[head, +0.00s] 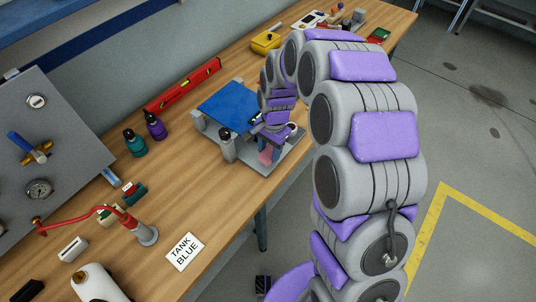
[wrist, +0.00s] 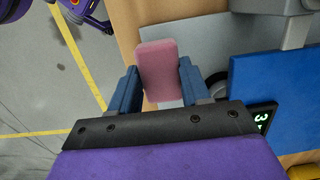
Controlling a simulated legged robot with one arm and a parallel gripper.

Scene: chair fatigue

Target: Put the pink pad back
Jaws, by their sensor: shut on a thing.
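The pink pad (wrist: 158,68) is a small block with rounded edges, held between the two blue fingers of my gripper (wrist: 159,82) in the wrist view. In the head view the pad (head: 265,155) shows as a small pink patch under my gripper (head: 270,145), partly hidden by it. My gripper is shut on the pad, over the right part of the grey fixture base (head: 226,165). Whether the pad touches the base is unclear. A blue plate (head: 228,106) stands on supports to the left of my gripper.
A small black display (wrist: 263,115) with green digits sits close to my gripper. A red level (head: 183,86) and two bottles (head: 155,126) stand left of the fixture. A "TANK BLUE" card (head: 185,252) lies on the bench. The floor is beyond the bench's right edge.

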